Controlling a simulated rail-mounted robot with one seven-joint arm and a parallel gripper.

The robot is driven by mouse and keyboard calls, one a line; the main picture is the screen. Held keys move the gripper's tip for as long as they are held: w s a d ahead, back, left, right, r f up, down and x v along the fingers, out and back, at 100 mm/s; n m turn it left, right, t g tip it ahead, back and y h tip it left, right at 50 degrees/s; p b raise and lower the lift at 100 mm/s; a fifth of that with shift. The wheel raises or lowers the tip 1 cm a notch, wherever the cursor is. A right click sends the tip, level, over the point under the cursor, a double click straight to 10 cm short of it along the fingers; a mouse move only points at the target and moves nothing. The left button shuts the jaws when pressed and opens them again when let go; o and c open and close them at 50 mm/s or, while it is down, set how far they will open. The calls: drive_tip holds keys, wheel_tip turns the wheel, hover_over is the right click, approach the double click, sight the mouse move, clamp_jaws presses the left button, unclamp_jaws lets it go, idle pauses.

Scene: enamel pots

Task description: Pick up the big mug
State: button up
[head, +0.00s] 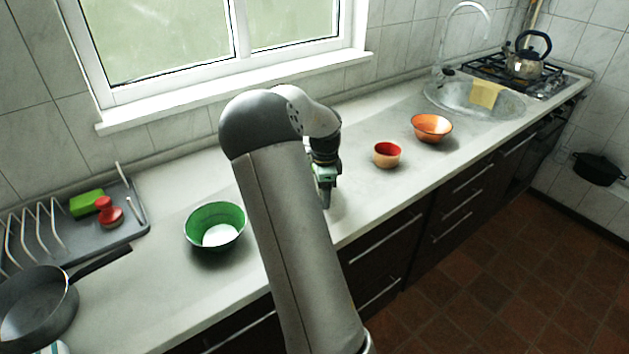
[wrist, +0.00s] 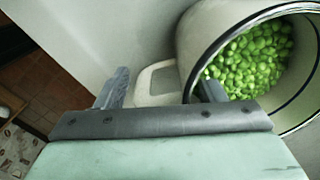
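A large pale mug (wrist: 200,32) with a dark rim fills the upper right of the wrist view. It holds many small green pieces. Its light, squared handle (wrist: 157,82) points toward the left of that view. My gripper (wrist: 162,88) is open, with one finger left of the handle and the other at the mug's near rim. Whether either finger touches the mug cannot be told. In the head view my gripper (head: 326,197) is low over the counter, partly behind my arm, and the mug is hidden there.
On the counter (head: 395,205), a green bowl (head: 215,227) stands left of my arm. A small red-orange cup (head: 387,155) and an orange bowl (head: 431,128) stand to the right. A dish rack (head: 60,240) and pan (head: 38,310) are far left. The counter's front edge is close to my gripper.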

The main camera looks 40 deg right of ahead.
clamp_jaws()
drive_tip(key=shift+r, duration=0.1)
